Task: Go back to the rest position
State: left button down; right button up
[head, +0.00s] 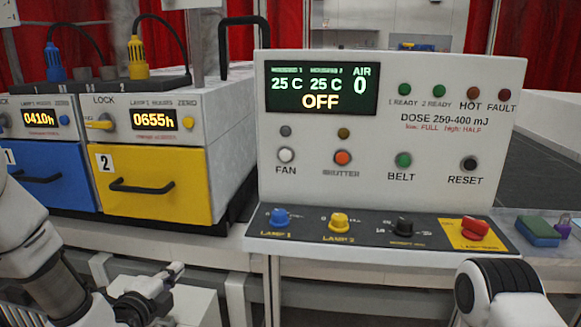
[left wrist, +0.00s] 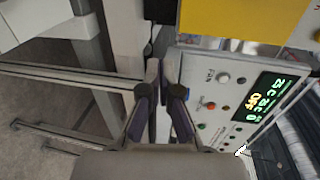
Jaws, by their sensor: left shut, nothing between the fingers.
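My left gripper (head: 172,272) is low in the head view, below the front edge of the console and in front of the table frame. Its fingers are together with nothing between them. In the left wrist view the left gripper (left wrist: 163,68) shows its two dark fingers pointing up the picture beside the control panel, apart from it as far as I can tell. Part of my right arm shows at the lower right of the head view, but its gripper is out of the picture.
The control console (head: 385,150) reads OFF and stands behind my arms, with knobs (head: 340,222) along its front ledge. Left of it are a yellow drawer (head: 155,183) and a blue drawer (head: 45,180). A green-and-blue block (head: 538,231) lies at the right.

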pick_arm(q)
jog(key=s+d+f+n+g, duration=0.1)
jog(key=s+f+g, duration=0.3)
jog(key=f, duration=0.5)
jog(key=s+d+f+n+g, duration=0.1)
jog(key=s+f+g, duration=0.1)
jog(key=s+f, duration=0.6)
jog(key=s+d+f+n+g, duration=0.1)
jog(key=s+f+n+g, duration=0.2)
jog(key=f, duration=0.8)
jog(key=s+f+n+g, duration=0.3)
jog(key=s+n, duration=0.4)
jog(key=s, duration=0.2)
jog(key=s+f+n+g+y, duration=0.1)
jog(key=s+f+n+g, duration=0.2)
jog(key=s+n, duration=0.5)
jog(key=shift+s+a+f+g+y, duration=0.15)
jog(key=shift+s+a+g+y, duration=0.3)
jog(key=shift+s, duration=0.3)
jog(key=shift+d, duration=0.1)
